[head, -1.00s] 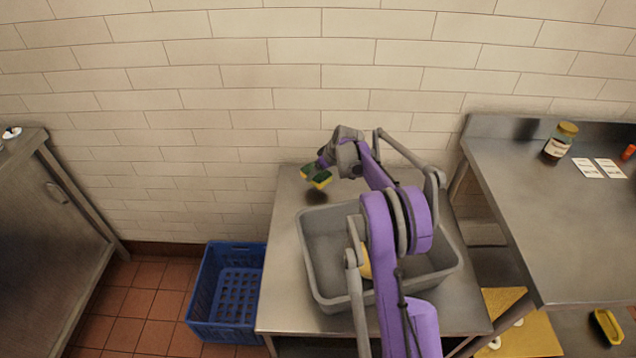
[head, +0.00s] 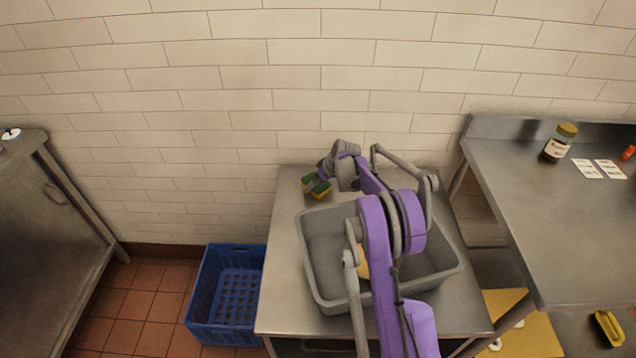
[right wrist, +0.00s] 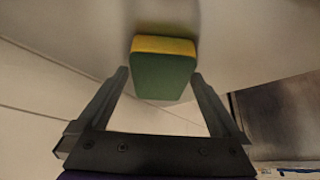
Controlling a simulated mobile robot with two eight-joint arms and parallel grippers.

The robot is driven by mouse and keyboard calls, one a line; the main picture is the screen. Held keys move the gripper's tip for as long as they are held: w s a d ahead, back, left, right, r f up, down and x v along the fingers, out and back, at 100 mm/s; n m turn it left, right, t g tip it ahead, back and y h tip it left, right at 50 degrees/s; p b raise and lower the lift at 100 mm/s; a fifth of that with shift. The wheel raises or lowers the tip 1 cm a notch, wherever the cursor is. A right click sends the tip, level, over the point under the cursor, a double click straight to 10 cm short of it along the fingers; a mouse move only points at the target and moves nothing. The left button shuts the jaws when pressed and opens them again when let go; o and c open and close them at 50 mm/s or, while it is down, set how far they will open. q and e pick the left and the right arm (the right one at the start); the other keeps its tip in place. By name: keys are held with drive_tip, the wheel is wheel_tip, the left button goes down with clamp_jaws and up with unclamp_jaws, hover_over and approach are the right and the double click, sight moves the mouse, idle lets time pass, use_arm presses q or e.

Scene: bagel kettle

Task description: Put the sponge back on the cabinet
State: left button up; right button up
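The sponge (head: 317,186), green and yellow, is low over the back left corner of the steel-topped cabinet (head: 283,260), behind the grey tub. It appears to touch the top. My right gripper (head: 321,178) reaches over the tub from the front and is at the sponge, partly covering it. In the right wrist view the sponge (right wrist: 163,75) fills the space between the fingertips of my right gripper (right wrist: 160,76), its green face toward the camera. The fingers appear shut on it, though a thin gap seems to show at the left finger. My left gripper is out of view.
The grey tub (head: 310,270) stands on the cabinet under my right arm, with something yellowish inside. A blue crate (head: 205,290) is on the floor to the left. A steel counter (head: 560,230) with a jar (head: 558,143) is at the right. A tiled wall closes the back.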

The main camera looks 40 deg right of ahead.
drive_tip(key=shift+r, duration=0.3)
drive_tip(key=v, duration=1.1)
drive_tip(key=shift+s+r+p, duration=0.25)
drive_tip(key=shift+r+p, duration=0.1)
drive_tip(key=s+a+r+p, duration=0.1)
drive_tip(key=s+a+r, duration=0.3)
drive_tip(key=a, duration=0.6)
drive_tip(key=s+a+r+p, duration=0.2)
drive_tip(key=s+a+r, duration=0.2)
drive_tip(key=a, duration=0.6)
drive_tip(key=s+a+p, duration=0.1)
drive_tip(key=s+a, duration=0.5)
drive_tip(key=s, duration=0.4)
drive_tip(key=s+a+f+m+p, duration=0.1)
drive_tip(key=s+a+p, duration=0.1)
drive_tip(key=s+a, duration=0.5)
drive_tip(key=s, duration=0.3)
drive_tip(key=shift+a+f+g+h, duration=0.15)
drive_tip(key=shift+g+h, duration=0.15)
